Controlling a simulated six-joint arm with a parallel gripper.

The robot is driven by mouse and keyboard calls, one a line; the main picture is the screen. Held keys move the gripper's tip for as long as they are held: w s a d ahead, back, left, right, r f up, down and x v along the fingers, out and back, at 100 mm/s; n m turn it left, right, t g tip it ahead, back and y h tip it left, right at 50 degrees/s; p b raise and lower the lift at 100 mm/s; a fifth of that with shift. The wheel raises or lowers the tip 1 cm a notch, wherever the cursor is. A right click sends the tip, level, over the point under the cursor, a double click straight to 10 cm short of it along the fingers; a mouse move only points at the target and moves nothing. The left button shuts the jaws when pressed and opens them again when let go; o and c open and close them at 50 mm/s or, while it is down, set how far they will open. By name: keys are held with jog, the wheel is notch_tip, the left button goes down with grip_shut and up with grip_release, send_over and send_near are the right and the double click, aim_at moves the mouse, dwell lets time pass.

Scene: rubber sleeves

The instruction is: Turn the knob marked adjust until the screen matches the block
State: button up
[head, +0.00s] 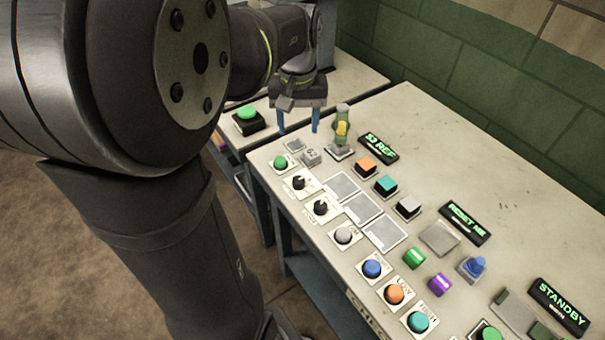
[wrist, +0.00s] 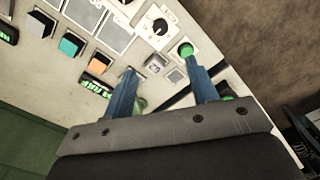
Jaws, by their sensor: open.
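Two black knobs, an upper one (head: 299,182) and a lower one (head: 321,207), sit on white plates along the panel's left edge. I cannot read which is marked adjust. One knob also shows at the top of the wrist view (wrist: 160,25). A small grey block (head: 311,156) with a dark two-character mark stands near the far left corner; it shows between my fingers in the wrist view (wrist: 154,65). A black screen with green text (head: 378,147) seems to read "53 REF". My gripper (head: 298,127) is open and empty, blue fingers pointing down near the block, apart from the knobs.
A green button (head: 280,162) sits beside the upper knob. A green and yellow fixture (head: 341,128) stands upright near my gripper. Orange (head: 366,167), teal (head: 386,186) and grey cubes, coloured buttons and more screens fill the panel. The table's far right is clear.

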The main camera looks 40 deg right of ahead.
jog(key=m, duration=0.9)
send_near(299, 180)
notch_tip(299, 180, down, 9)
jog(key=shift+r, duration=0.1)
jog(key=c, duration=1)
